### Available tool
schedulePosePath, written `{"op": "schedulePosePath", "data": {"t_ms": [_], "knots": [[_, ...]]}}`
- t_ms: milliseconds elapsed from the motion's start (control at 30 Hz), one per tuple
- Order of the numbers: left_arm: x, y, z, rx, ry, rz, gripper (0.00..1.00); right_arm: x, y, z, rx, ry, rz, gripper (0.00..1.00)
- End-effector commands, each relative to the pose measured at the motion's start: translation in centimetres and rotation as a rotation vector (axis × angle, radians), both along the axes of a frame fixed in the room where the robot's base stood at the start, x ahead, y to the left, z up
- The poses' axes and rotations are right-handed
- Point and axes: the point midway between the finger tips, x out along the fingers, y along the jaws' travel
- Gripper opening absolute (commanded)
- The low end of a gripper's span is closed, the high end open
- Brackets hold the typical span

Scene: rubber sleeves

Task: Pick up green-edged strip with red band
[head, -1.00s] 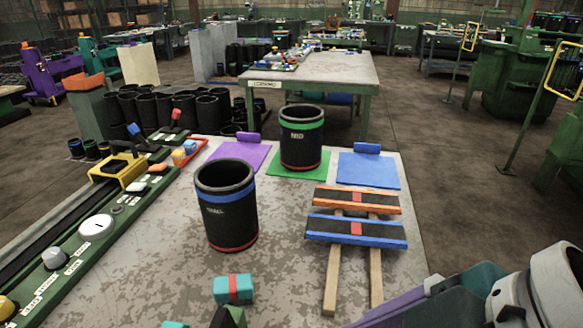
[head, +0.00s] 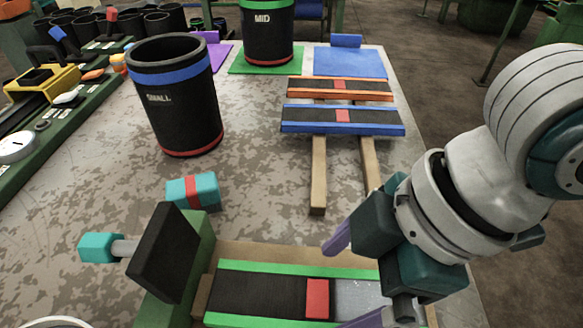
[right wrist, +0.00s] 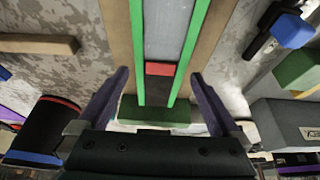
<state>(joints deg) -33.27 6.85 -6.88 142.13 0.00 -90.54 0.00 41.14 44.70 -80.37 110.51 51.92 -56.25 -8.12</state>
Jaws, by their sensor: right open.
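The green-edged strip with a red band (head: 317,298) lies flat at the bottom of the head view, dark left of the band and grey right of it. It also shows in the right wrist view (right wrist: 160,68), running between my fingers. My right gripper (head: 347,280) is open at the strip's right part, with one purple finger beyond the strip's far edge and one at its near side. In the right wrist view my open gripper (right wrist: 160,76) has a finger on each side of the strip, apart from its green edges. My left gripper is not in view.
A dark plate on a green stand (head: 165,255) rises at the strip's left end. A teal block with a red band (head: 193,191) lies behind it. Blue-edged (head: 342,120) and orange-edged (head: 340,88) strips rest on wooden rails. A black sleeve (head: 175,95) stands left.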

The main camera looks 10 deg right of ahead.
Motion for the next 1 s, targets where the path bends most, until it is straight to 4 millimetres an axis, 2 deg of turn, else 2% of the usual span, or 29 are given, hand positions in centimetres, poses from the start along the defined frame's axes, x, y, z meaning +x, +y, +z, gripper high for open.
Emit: {"op": "schedulePosePath", "data": {"t_ms": [33,167,467,1000], "knots": [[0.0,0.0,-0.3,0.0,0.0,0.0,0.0,0.0,0.5,-1.0,0.001,0.003,0.001,1.0],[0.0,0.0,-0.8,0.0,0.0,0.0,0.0,0.1,1.1,-2.6,-0.001,0.001,0.0,1.0],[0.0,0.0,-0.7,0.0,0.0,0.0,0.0,0.2,1.3,-2.9,0.0,0.0,0.0,1.0],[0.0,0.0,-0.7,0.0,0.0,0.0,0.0,0.2,1.2,-2.9,0.0,0.0,0.0,0.39]]}}
